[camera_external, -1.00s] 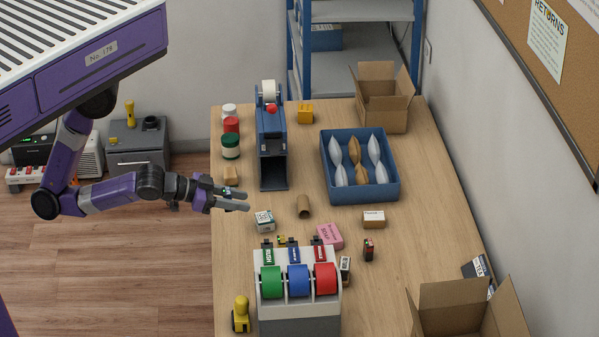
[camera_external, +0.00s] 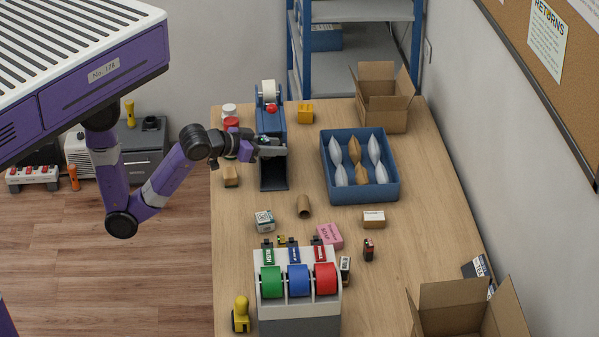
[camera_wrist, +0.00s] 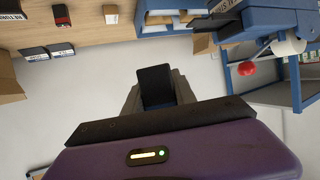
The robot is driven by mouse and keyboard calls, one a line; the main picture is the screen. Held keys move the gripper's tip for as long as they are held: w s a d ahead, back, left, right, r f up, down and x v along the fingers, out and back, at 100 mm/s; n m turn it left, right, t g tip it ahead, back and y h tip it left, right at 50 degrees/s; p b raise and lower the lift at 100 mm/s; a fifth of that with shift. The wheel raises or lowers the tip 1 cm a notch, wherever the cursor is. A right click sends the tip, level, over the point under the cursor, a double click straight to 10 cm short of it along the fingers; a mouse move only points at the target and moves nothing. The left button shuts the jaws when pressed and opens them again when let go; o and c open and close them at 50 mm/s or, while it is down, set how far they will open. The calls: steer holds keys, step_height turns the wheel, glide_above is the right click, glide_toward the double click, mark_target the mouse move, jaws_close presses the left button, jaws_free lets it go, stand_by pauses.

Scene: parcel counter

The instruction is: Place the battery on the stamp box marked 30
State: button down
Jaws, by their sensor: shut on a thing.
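My gripper (camera_external: 274,151) is shut and raised over the blue tape dispenser at the table's back left. In the wrist view, its fingers (camera_wrist: 156,95) close on a plain dark block (camera_wrist: 156,84), which I take for the battery; no marking on it shows. In the external view the block is hard to make out. A dark box with a white label (camera_external: 474,268) lies at the table's right edge. The wrist view shows two such dark labelled boxes (camera_wrist: 33,54) (camera_wrist: 61,50) side by side, likely the stamp boxes. I cannot read which is marked 30.
The blue dispenser (camera_external: 271,122) stands beneath my gripper, with jars (camera_external: 231,123) to its left. A blue tray (camera_external: 360,197) of pouches stands right of it. An open carton (camera_external: 450,296) stands near the labelled box. A black-and-red block (camera_external: 369,250) stands mid-table.

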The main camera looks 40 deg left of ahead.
steer(key=f, duration=0.1)
steer(key=b, duration=0.4)
glide_above(265, 222)
steer(key=w, duration=0.4)
step_height(265, 222, down, 15)
steer(key=shift+w+a+f, duration=0.1)
steer(key=shift+a+f, duration=0.1)
steer(key=shift+f, duration=1.1)
steer(key=shift+w+a+f, duration=0.1)
steer(key=shift+a+f, duration=0.05)
steer(key=shift+f, duration=1.15)
steer(key=shift+f, duration=0.1)
steer(key=c, duration=1)
jaws_free()
